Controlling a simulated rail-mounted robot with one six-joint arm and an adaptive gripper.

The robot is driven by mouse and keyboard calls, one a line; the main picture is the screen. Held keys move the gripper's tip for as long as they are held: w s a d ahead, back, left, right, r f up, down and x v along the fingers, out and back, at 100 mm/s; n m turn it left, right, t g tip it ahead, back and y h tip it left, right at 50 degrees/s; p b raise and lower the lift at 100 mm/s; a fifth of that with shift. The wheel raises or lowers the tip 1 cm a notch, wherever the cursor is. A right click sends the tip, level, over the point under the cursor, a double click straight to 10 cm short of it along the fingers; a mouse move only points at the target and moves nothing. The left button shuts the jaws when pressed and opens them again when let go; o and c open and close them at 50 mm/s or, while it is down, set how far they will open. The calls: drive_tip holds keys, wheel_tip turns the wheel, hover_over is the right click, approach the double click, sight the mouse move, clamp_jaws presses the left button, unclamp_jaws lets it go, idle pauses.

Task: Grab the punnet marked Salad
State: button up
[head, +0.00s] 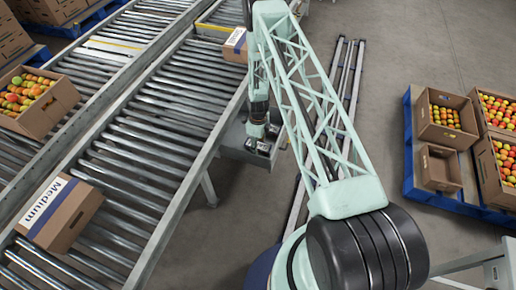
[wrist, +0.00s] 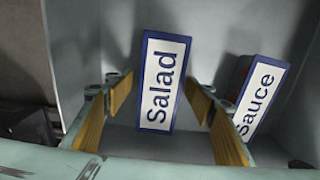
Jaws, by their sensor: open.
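The punnet marked Salad (wrist: 165,82) shows its white label with a blue border in the wrist view, slightly tilted in the picture. My gripper (wrist: 160,92) is open, with yellow-brown pads to the left and right of the Salad label; no contact is visible. A second item marked Sauce (wrist: 262,98) stands to the right, partly behind my right finger. In the head view, my gripper (head: 262,146) is low over a grey tray beside the conveyor; the punnet's label cannot be read there.
The grey tray (head: 232,146) has walls close around my gripper. A carton marked Medium (head: 62,210) lies on the roller conveyor (head: 150,150), and another carton (head: 236,46) is farther up. Floor lies between.

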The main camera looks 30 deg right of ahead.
drive_tip(key=c, duration=1)
drive_tip(key=shift+r, duration=0.1)
drive_tip(key=shift+r+p, duration=1.05)
drive_tip(key=shift+r, duration=3.85)
